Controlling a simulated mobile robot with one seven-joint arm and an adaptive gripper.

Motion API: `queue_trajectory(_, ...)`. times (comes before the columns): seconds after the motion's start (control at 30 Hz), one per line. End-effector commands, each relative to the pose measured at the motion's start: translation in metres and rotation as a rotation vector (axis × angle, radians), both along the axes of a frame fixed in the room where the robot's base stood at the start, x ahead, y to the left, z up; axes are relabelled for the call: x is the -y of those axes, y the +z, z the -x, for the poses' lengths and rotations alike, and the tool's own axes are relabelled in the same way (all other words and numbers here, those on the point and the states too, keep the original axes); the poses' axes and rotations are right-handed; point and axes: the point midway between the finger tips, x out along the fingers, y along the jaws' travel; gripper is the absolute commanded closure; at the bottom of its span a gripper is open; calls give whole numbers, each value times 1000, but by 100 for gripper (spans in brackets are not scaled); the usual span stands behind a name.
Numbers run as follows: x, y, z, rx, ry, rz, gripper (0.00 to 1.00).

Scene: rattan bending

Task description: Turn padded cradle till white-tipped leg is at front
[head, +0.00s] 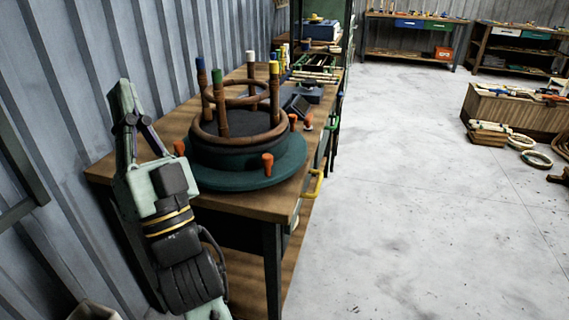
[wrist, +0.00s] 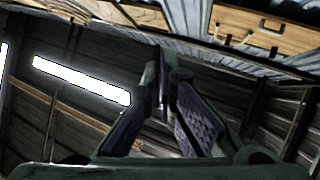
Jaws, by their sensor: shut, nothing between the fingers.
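The padded cradle (head: 238,158) is a dark round pad on a green round base (head: 225,182), on the wooden bench. An upturned rattan stool frame (head: 240,128) sits on it with legs up. The white-tipped leg (head: 250,57) stands at the back. The green-tipped leg (head: 218,78) is nearest me, the blue-tipped leg (head: 201,66) is at left and the yellow-tipped leg (head: 274,70) at right. Orange knobs (head: 267,163) stand around the base. My gripper (head: 130,119) is shut and empty, raised left of the cradle by the wall, apart from it. It also shows in the wrist view (wrist: 168,72).
The wooden bench (head: 285,198) runs along the corrugated wall, with tools and a dark box (head: 297,106) behind the cradle. A yellow handle (head: 315,184) sticks out from its right side. The concrete floor (head: 400,190) to the right is clear. The wrist view faces rafters and a ceiling light.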

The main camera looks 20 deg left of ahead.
Motion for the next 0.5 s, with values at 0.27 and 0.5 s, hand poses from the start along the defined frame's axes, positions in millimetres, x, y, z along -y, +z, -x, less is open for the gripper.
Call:
queue_trajectory(0.27,6,-103,-108,-611,54,34,100)
queue_trajectory(0.5,67,-201,-167,-1055,-39,-124,100)
